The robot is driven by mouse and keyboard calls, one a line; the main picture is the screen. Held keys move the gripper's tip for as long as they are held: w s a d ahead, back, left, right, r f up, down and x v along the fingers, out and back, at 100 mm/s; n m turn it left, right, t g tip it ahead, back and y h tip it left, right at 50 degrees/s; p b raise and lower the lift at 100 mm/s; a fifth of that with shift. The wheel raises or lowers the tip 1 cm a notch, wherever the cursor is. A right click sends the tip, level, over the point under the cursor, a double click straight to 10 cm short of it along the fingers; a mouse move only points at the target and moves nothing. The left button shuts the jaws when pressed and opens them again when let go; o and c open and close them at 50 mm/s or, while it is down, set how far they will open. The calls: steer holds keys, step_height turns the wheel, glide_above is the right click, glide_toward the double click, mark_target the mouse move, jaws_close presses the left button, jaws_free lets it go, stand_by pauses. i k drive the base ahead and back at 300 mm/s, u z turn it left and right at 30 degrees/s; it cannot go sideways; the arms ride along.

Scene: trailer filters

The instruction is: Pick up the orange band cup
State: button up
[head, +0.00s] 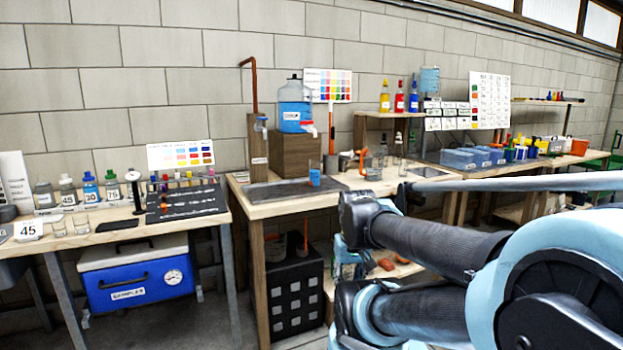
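I cannot make out an orange band on any cup for certain. A small clear cup with a blue tint (314,176) stands on the dark mat of the middle bench, below the water jug's tap. Two clear glasses, one on the left (60,228) and one on the right (82,225), stand on the left bench; no band colour is readable on them. My arm's black and light blue links fill the lower right, in front of the middle bench. My gripper cannot be seen, and the arm hides part of the benches behind it.
The blue water jug (294,107) stands on a wooden block. A blue cooler (136,276) is under the left bench, and a black crate (294,297) is under the middle one. Blue bins (458,159) and an orange tub (579,147) are at right. A gap separates the benches.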

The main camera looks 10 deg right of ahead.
mark_target(314, 164)
steer(key=i, duration=1)
